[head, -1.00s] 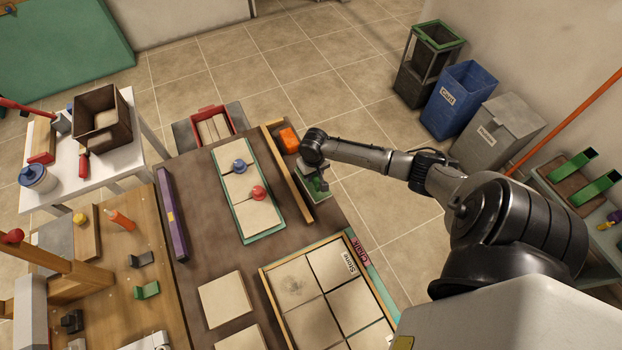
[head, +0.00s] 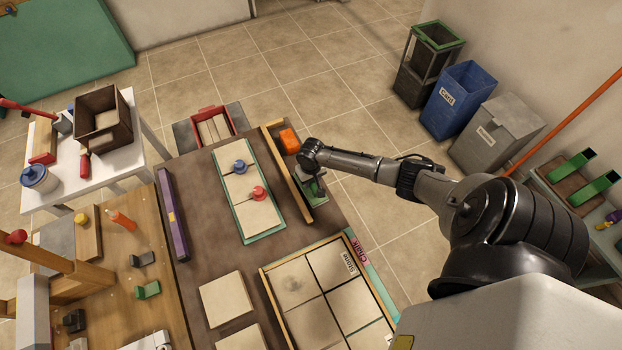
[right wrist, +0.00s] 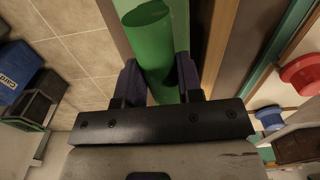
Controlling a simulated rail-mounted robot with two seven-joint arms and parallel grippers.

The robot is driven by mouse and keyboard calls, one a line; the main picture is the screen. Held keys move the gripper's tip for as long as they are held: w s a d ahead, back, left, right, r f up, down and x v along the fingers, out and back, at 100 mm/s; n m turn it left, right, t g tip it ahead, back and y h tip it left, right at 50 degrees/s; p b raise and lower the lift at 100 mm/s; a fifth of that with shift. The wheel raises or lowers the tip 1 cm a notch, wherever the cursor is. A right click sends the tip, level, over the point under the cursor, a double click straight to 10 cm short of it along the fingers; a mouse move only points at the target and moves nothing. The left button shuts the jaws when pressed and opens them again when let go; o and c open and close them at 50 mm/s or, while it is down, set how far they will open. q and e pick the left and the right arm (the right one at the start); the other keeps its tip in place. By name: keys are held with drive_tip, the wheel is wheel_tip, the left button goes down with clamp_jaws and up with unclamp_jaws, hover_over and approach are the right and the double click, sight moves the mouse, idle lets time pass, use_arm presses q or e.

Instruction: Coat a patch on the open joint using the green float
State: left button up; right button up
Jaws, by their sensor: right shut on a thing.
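My right gripper (right wrist: 160,85) is shut on the green handle of the float (right wrist: 152,50), one dark finger on each side. In the head view the right gripper (head: 312,184) and green float (head: 316,197) are at the far right edge of the brown table, right of a wooden strip. The float's underside is hidden. A green-edged panel of pale tiles (head: 232,185) with a blue and a red knob lies left of them. A wooden-framed panel of pale tiles (head: 325,270) with dark joints lies nearer; one tile has a grey smudge. I cannot tell which joint is open.
An orange block (head: 289,140) lies beyond my right gripper, by the wooden strip (head: 285,172). A purple bar (head: 172,215) lies along the table's left side. Loose pale tiles (head: 227,299) lie at the front. Brown table surface (head: 205,245) is bare between them.

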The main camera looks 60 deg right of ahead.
drive_tip(key=o, duration=0.8)
drive_tip(key=shift+f, duration=0.1)
drive_tip(key=shift+f+b, duration=0.1)
drive_tip(key=shift+b, duration=0.2)
wheel_tip(320, 180, up, 13)
drive_tip(key=s+a+f+n+t, duration=0.1)
drive_tip(key=s+a+n, duration=0.3)
drive_tip(key=s+a, duration=0.5)
drive_tip(key=s+a+f+n+t, duration=0.1)
drive_tip(key=s+a+n, duration=0.3)
drive_tip(key=a, duration=1)
drive_tip(key=shift+n+t, duration=0.3)
drive_tip(key=shift+t, duration=0.5)
drive_tip(key=a+p+v, duration=0.1)
drive_tip(key=p+v, duration=0.2)
drive_tip(key=v, duration=0.2)
drive_tip(key=p+v, duration=0.3)
drive_tip(key=v, duration=0.2)
drive_tip(key=s+a+p+v, duration=0.1)
drive_tip(key=p+v, duration=0.3)
drive_tip(key=v, duration=0.2)
drive_tip(key=shift+a+f, duration=0.1)
drive_tip(key=shift+a, duration=0.25)
